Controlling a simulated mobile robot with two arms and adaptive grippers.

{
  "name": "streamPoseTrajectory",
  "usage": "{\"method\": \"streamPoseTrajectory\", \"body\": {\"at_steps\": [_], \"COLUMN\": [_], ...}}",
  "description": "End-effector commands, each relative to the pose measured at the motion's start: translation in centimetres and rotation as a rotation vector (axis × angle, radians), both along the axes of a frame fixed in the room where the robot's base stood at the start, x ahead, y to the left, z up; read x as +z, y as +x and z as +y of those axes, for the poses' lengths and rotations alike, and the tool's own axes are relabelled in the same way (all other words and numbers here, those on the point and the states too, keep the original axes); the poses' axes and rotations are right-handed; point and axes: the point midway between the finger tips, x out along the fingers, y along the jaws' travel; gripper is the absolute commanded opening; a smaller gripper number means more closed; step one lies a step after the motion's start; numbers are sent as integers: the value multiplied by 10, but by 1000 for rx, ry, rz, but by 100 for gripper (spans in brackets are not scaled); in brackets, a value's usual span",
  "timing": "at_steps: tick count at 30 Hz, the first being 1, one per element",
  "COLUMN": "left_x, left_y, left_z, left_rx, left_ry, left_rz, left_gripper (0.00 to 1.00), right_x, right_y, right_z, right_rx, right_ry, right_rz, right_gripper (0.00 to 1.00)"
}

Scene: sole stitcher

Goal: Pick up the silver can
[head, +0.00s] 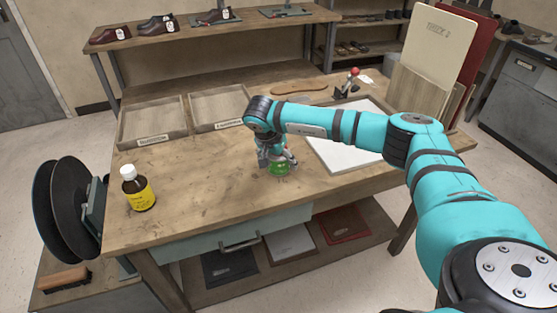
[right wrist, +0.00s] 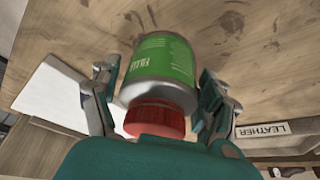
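The silver can has a green label and a red cap. In the right wrist view the can (right wrist: 165,65) stands between the two fingers of my right gripper (right wrist: 160,100), with its red cap (right wrist: 155,118) close to the palm. The fingers are spread on either side of the can, and narrow gaps seem to show beside it. In the head view my right gripper (head: 276,158) reaches down over the can (head: 279,169) on the workbench and hides its upper part. My left gripper is not in view.
A brown bottle (head: 138,188) with a yellow label stands at the left of the workbench (head: 215,190). Two wooden trays (head: 181,132) lie behind, the left one labelled. A white sheet (head: 340,152) lies right of the can.

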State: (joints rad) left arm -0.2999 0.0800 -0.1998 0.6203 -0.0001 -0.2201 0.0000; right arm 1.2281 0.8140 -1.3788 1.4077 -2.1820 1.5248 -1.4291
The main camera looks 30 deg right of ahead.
Motion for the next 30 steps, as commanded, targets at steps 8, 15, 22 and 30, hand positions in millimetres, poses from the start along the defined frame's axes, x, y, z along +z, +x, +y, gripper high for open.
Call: {"method": "streamPoseTrajectory", "body": {"at_steps": [8, 15, 22, 30], "left_x": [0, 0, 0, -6], "left_y": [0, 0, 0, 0], "left_z": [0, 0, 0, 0], "left_rx": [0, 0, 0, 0], "left_ry": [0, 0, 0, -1], "left_rz": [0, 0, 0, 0], "left_gripper": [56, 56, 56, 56], "right_x": [0, 1, 3, 29], "right_y": [0, 0, 1, 2], "right_z": [0, 0, 0, 0], "right_rx": [0, 0, 0, -1], "right_ry": [0, 0, 0, 1], "right_rz": [0, -2, -2, -6], "right_gripper": [39, 20, 20, 20]}}
